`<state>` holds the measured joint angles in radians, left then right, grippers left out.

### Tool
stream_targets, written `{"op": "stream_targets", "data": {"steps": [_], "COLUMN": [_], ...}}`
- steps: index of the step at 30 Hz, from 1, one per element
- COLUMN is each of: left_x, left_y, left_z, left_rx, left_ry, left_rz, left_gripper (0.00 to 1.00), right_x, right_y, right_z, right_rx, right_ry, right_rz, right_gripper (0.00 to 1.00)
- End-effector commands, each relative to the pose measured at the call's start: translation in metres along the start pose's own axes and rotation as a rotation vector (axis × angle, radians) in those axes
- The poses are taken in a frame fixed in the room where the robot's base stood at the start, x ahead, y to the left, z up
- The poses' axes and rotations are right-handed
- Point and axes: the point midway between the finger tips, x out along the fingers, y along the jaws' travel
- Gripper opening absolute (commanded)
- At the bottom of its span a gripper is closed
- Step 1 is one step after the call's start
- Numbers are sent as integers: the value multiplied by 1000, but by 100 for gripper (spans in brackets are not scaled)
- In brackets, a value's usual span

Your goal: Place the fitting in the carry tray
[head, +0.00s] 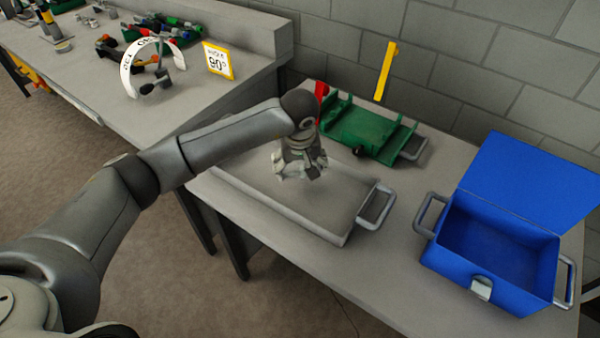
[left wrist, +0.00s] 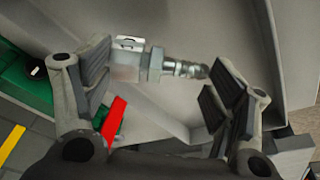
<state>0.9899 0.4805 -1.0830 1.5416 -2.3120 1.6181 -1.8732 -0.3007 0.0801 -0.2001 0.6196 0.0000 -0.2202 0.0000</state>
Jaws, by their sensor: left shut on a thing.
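My left gripper (head: 302,172) is over the grey carry tray (head: 290,212), which lies on the bench with a handle at its right end. In the left wrist view my left gripper (left wrist: 160,85) is shut on the fitting (left wrist: 155,65), a silvery metal piece with a hex collar and a ribbed tip. The fitting lies crosswise between the two fingers, with the grey tray floor (left wrist: 205,25) behind it. In the head view the fitting is hidden or too small to make out. My right gripper is out of view.
A green cradle (head: 362,135) with a red piece and a yellow post (head: 386,72) stands behind the tray. An open blue box (head: 450,250) stands at the right. A side bench at the left holds a white arch gauge (head: 128,75), a 90° sign (head: 218,60) and tools.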

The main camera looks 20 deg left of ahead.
Motion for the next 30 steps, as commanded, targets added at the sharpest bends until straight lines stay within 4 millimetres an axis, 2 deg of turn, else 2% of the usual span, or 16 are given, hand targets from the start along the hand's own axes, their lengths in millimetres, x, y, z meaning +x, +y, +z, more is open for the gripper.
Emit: {"op": "stream_targets", "data": {"steps": [8,19,20,21,24,30], "left_x": [30,36,36,35,35,35], "left_y": [-1,-1,-1,-1,-1,-1], "left_z": [6,6,7,7,7,7], "left_rx": [0,1,0,0,0,0], "left_ry": [-2,1,0,0,0,0], "left_rz": [0,1,0,0,0,0], "left_gripper": [50,50,80,86,98,100], "right_x": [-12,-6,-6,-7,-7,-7], "right_y": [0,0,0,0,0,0], "right_z": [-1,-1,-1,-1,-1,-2], "right_rx": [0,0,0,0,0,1], "right_ry": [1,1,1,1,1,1], "right_rz": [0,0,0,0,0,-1], "right_gripper": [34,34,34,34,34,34]}}
